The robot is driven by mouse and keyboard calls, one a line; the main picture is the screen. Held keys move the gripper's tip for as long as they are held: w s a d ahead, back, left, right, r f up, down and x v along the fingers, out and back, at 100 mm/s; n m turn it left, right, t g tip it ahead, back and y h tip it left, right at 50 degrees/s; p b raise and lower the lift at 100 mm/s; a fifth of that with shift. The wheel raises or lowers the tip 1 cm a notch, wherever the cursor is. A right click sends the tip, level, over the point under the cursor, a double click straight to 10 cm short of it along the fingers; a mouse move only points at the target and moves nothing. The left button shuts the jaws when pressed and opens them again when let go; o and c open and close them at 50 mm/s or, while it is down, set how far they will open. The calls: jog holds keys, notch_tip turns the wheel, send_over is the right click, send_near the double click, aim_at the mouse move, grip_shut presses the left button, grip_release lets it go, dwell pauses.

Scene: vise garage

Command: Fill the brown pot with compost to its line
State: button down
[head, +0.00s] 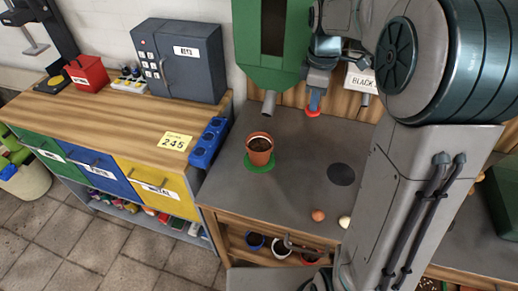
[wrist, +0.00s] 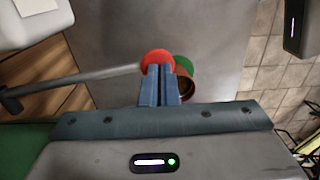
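The brown pot (head: 260,150) stands upright on a green disc (head: 259,168) on the grey bench. Dark material shows inside it; I cannot make out its line. The green hopper (head: 270,65) hangs behind, its grey spout (head: 268,104) above and slightly behind the pot. My gripper (head: 314,103) points down to the right of the spout. Its blue fingers (wrist: 161,72) are together, with tips at a red knob (wrist: 157,57) on a grey lever rod (wrist: 95,76). The knob looks wider than the fingers; contact is unclear. The pot (wrist: 184,88) is partly hidden behind the fingers.
A second hopper labelled BLACK (head: 361,80) is partly hidden by my arm. A dark round mark (head: 341,174) and two small balls (head: 318,215) lie on the bench. Pots sit on the shelf below (head: 282,247). Blue containers (head: 208,143) stand at left.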

jog(key=shift+r+p, duration=2.25)
jog(key=shift+r, duration=0.65)
notch_tip(320, 180, up, 6)
jog(key=p, duration=0.4)
jog(key=shift+p, duration=0.4)
jog(key=shift+s, duration=0.1)
jog(key=s+f+m+t+b, duration=0.2)
jog(key=s+f+m, duration=0.1)
jog(key=s+m, duration=0.4)
jog(key=s+f+m+t+b, duration=0.1)
jog(key=s+m, duration=0.6)
jog(key=s, duration=0.7)
jog(key=shift+f+t+b, duration=0.4)
jog(key=shift+f+b, duration=0.15)
jog(key=shift+f, duration=0.4)
jog(key=shift+a, duration=0.1)
